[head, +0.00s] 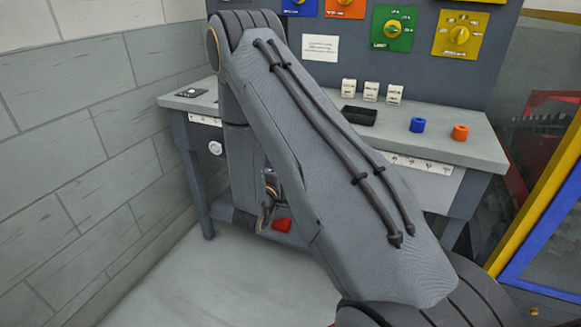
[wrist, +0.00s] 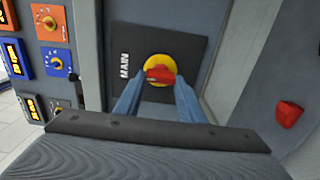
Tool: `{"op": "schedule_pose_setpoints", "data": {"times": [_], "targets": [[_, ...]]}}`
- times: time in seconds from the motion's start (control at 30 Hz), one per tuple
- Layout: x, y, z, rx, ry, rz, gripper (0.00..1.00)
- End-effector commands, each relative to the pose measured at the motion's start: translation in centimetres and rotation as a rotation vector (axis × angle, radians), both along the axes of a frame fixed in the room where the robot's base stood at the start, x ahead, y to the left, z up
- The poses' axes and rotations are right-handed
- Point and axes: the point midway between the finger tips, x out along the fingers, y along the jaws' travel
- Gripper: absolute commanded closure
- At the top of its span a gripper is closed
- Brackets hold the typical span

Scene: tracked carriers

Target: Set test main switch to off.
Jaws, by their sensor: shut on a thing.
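The main switch shows in the wrist view as a red handle (wrist: 160,74) on a yellow disc (wrist: 157,62), mounted on a black plate (wrist: 190,47) marked MAIN. My gripper (wrist: 157,82) has its two blue fingers on either side of the red handle and is shut on it. The position marks around the disc cannot be read, so I cannot tell the switch's setting. In the head view my own arm covers much of the bench front, and the switch is hidden there.
A red block-like part (wrist: 289,113) sticks out to the right of the switch in the wrist view. The grey bench (head: 455,145) carries a black tray (head: 359,115), a blue ring (head: 417,125) and an orange ring (head: 460,132). A block wall (head: 80,120) stands close on the left.

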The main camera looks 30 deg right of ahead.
Motion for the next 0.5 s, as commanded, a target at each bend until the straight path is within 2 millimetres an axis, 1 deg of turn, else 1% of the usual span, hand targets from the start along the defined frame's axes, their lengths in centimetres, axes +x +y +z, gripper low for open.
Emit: {"op": "schedule_pose_setpoints", "data": {"times": [0.03, 0.1, 0.13, 0.37, 0.5], "targets": [[0.15, 0.20, -0.04, 0.001, 0.000, 0.006, 0.59], [0.12, 0.16, -0.04, 0.001, 0.000, 0.005, 0.47], [0.10, 0.12, -0.03, 0.001, 0.000, 0.004, 0.45], [0.02, -0.05, 0.00, 0.001, -0.001, 0.001, 0.45], [-0.30, 0.51, -0.01, 0.001, 0.001, 0.002, 0.45]]}}
